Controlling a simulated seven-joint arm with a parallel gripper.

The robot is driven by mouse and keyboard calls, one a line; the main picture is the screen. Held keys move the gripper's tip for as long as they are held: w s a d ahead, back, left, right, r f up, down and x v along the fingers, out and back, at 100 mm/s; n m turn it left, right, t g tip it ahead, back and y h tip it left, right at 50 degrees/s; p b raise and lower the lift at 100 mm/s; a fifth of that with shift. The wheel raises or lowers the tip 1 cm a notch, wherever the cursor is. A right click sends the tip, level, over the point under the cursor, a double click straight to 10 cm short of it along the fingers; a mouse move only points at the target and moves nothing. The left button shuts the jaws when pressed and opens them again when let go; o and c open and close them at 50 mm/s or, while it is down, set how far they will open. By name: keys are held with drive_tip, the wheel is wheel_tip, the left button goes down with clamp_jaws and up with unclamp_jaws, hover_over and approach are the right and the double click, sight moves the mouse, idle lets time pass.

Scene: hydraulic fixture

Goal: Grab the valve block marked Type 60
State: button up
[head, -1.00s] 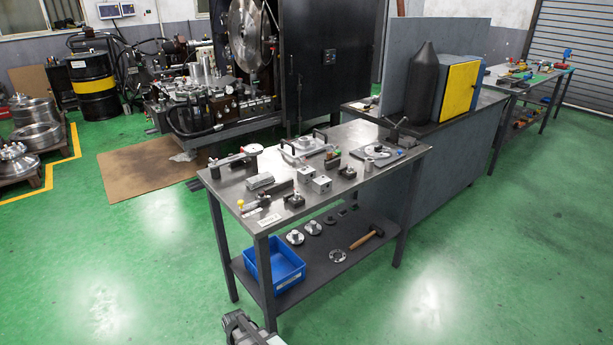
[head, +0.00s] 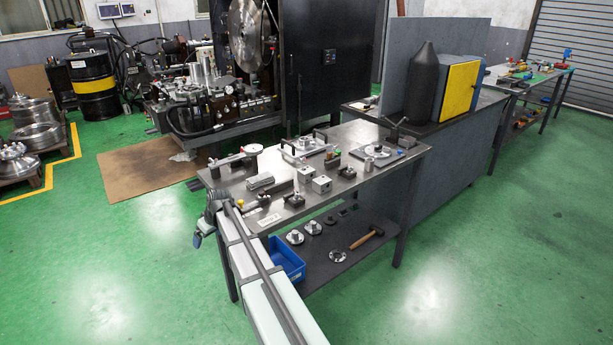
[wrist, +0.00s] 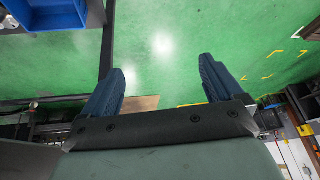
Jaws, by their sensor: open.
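Two small silver cube-shaped blocks, a front one (head: 322,185) and a rear one (head: 305,173), sit on the metal workbench (head: 355,188) in the head view. Any markings are too small to read, so I cannot tell which is Type 60. My gripper (head: 199,237) hangs off the bench's left front corner, left of the blocks and apart from them. In the wrist view my gripper (wrist: 163,70) has its two blue fingers spread with nothing between them, only green floor beyond. No valve block shows in the wrist view.
A grey ribbed block (head: 260,181), a dark-based fixture (head: 293,200) and a gauge tool (head: 240,158) crowd the bench top around the cubes. A blue bin (head: 288,262) and a hammer (head: 367,238) lie on the lower shelf. Open floor surrounds the bench's front.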

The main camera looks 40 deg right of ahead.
drive_tip(key=w+d+r+t, duration=0.1)
drive_tip(key=w+d+r, duration=0.15)
drive_tip(key=r, duration=0.35)
drive_tip(key=w+d+r+t, duration=0.1)
drive_tip(key=w+r, duration=0.3)
drive_tip(key=r, duration=0.2)
wheel_tip(320, 180, up, 12)
drive_tip(key=m+g+h, duration=0.2)
drive_tip(key=m, duration=0.1)
hover_over(307, 170)
drive_tip(key=s, duration=0.5)
drive_tip(key=x, duration=0.8)
drive_tip(key=shift+w+a, duration=0.2)
drive_tip(key=shift+a, duration=0.05)
drive_tip(key=shift+d+x, duration=0.15)
drive_tip(key=shift+x, duration=1.2)
drive_tip(key=shift+d+x, duration=0.15)
drive_tip(key=shift+x, duration=1.25)
drive_tip(key=shift+s, duration=0.1)
drive_tip(key=shift+c, duration=0.2)
drive_tip(key=c, duration=1.3)
